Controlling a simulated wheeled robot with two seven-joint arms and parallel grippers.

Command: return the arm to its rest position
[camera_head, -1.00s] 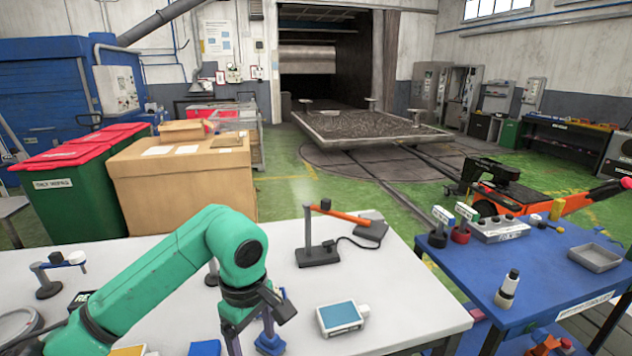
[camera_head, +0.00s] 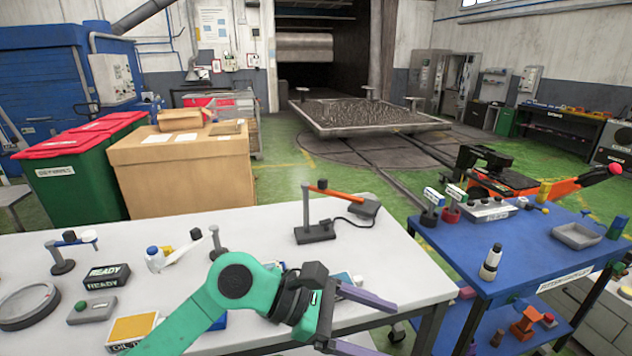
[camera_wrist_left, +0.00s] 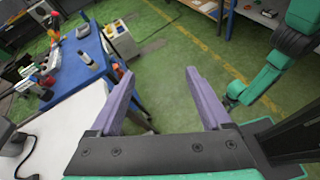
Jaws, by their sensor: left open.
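My left arm (camera_head: 236,282) is green and comes in from the bottom left over the white table's front part. Its left gripper (camera_head: 388,328) has two purple fingers spread apart, pointing right past the table's front edge. In the left wrist view the same gripper (camera_wrist_left: 160,76) is open, with only green floor between its fingers. Another green arm of mine (camera_wrist_left: 268,72) shows at the right of that view, bent downward; its gripper cannot be made out. The blue-topped box on the table is mostly hidden behind my left wrist.
The white table (camera_head: 258,217) holds a stand with an orange arm (camera_head: 316,215), a READY sign (camera_head: 106,277) and a round dish (camera_head: 28,306). A blue table (camera_head: 455,250) stands at right with a grey tray (camera_head: 577,236). Green floor lies between the tables and the turntable.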

